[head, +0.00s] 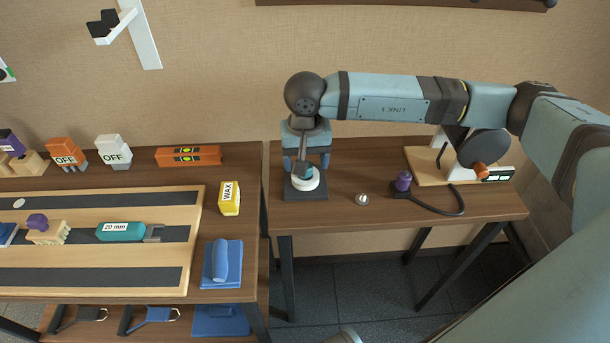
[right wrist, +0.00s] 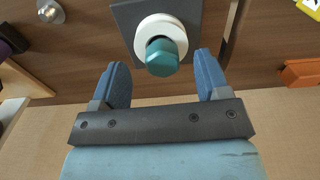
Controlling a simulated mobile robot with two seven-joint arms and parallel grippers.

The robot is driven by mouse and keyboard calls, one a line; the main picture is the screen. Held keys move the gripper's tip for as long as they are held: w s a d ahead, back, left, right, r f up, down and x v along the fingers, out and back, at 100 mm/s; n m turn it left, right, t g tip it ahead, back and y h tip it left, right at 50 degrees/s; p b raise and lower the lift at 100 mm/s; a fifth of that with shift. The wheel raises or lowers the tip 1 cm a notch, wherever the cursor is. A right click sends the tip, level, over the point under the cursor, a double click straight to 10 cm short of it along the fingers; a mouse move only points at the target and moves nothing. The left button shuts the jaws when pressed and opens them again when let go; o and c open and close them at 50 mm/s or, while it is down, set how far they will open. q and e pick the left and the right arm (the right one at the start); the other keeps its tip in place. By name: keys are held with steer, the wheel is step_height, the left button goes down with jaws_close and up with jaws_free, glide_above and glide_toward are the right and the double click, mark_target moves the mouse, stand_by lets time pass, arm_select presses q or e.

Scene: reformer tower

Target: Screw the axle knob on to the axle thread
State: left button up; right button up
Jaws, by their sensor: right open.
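A teal knob (right wrist: 162,57), which I take to be the axle knob, sits at the middle of a white round wheel (right wrist: 160,30) on a dark square plate (right wrist: 125,15). In the head view the wheel (head: 313,186) and plate (head: 305,195) stand at the left end of the right table. No axle thread shows; anything under the knob is hidden. My right gripper (head: 306,165) points down over the wheel. In the right wrist view its blue fingers (right wrist: 160,62) are open on either side of the knob, with a gap at each side. My left gripper is out of view.
A silver round knob (head: 362,199), a purple-topped piece with a black cable (head: 404,182) and a wooden-based device (head: 430,178) stand to the right. Left of the table gap are a yellow WAX block (head: 229,197), an orange level (head: 188,156) and a blue-handled tool (head: 221,263).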

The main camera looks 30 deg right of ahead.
steer(key=shift+s+a+n, duration=0.1)
steer(key=shift+a+n, duration=0.1)
steer(key=shift+n, duration=0.4)
steer(key=shift+r, duration=0.1)
steer(key=shift+r+p, duration=0.2)
steer(key=shift+p, duration=0.1)
step_height(320, 180, up, 4)
steer(key=shift+d+r+p, duration=0.15)
steer(key=shift+r+p, duration=0.05)
steer(key=shift+p, duration=0.6)
steer(key=shift+w+r, duration=0.15)
steer(key=shift+w, duration=0.3)
steer(key=shift+w+d, duration=0.1)
steer(key=shift+w, duration=0.25)
steer(key=shift+s+r, duration=0.1)
steer(key=shift+s, duration=0.25)
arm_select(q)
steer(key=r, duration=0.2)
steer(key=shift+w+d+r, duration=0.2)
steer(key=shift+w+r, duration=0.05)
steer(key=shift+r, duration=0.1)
arm_select(e)
steer(key=shift+s, duration=0.1)
